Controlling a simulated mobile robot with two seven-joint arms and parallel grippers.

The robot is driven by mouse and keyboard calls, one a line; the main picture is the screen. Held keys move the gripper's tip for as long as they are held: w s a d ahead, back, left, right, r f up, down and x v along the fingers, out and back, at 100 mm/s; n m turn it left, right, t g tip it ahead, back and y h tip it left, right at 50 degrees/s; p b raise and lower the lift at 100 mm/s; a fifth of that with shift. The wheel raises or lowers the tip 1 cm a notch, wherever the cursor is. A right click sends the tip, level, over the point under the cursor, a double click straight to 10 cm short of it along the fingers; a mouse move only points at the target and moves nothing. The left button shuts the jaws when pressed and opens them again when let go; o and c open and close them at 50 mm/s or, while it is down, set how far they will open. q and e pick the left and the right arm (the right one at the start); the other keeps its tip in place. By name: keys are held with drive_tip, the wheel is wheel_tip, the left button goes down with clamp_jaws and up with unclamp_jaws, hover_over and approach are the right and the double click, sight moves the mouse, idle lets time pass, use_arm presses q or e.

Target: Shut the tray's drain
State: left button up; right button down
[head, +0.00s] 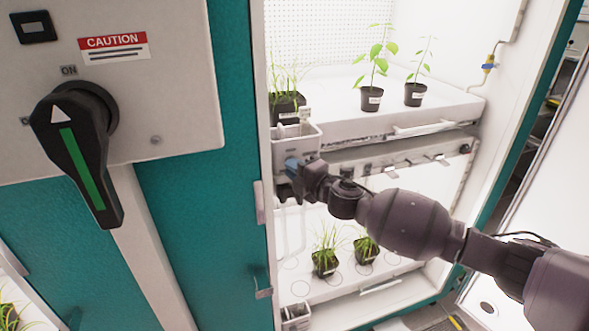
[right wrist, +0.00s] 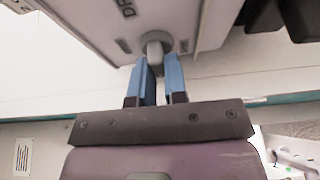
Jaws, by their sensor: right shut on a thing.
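The upper tray (head: 345,126) is a white shelf tray inside the open growth chamber. A pale drain box (head: 310,142) sits at its front left corner. In the right wrist view, the underside carries dark lettering that looks like part of "DRAIN", beside a round grey drain fitting with a short handle (right wrist: 154,50). My right gripper (head: 290,167) reaches in from the right below the box. Its blue fingers (right wrist: 159,68) are shut on the handle. In the head view the gripper hides the handle. My left gripper is not in view.
Potted plants (head: 371,98) stand on the upper tray. A lower tray (head: 300,285) holds grassy pots (head: 325,262) beneath my right arm. At the left are a teal cabinet wall (head: 200,200) and a panel with a large black rotary switch (head: 75,145).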

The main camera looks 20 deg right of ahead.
drive_tip(key=shift+r, duration=0.15)
drive_tip(key=c, duration=1.1)
unclamp_jaws()
drive_tip(key=shift+c, duration=0.2)
use_arm(q)
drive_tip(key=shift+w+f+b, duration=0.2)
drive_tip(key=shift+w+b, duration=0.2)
drive_tip(key=shift+b, duration=0.4)
use_arm(e)
drive_tip(key=v, duration=1)
drive_tip(key=shift+s, duration=0.3)
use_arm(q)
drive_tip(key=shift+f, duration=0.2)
use_arm(e)
drive_tip(key=shift+d, duration=0.15)
